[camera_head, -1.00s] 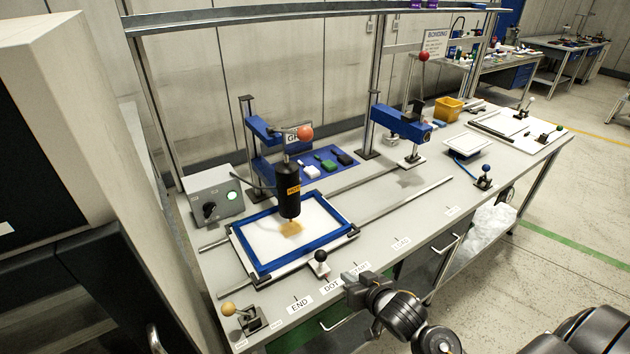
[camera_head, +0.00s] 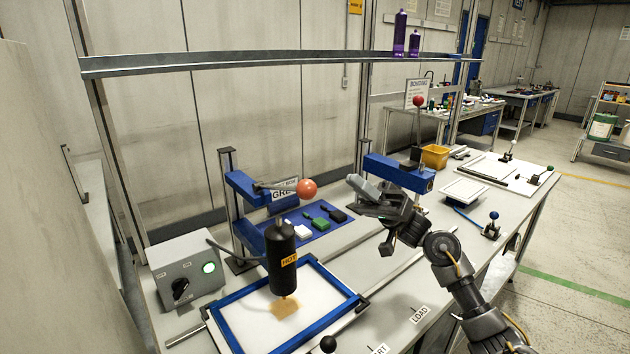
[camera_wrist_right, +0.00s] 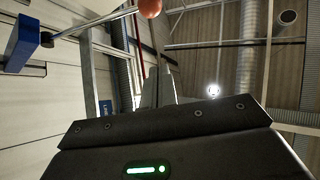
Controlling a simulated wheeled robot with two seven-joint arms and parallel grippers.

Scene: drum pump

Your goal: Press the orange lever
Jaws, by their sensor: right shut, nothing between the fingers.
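The orange lever is a metal rod ending in an orange ball (camera_head: 307,189), on the blue press (camera_head: 245,190) in the head view. A black cylinder (camera_head: 282,260) labelled HOT hangs below it. My right gripper (camera_head: 354,183) is shut and empty, just right of the ball at about its height in the picture, with a gap between. In the right wrist view the ball (camera_wrist_right: 150,8) is at the top edge, beyond the shut fingers (camera_wrist_right: 158,85). My left gripper is not in view.
A blue-framed screen (camera_head: 228,310) lies under the black cylinder. A grey control box (camera_head: 187,272) with a green light stands at left. A second blue press (camera_head: 398,172) with a red-ball lever (camera_head: 418,102) is behind my right arm. A shelf rail (camera_head: 270,63) spans above.

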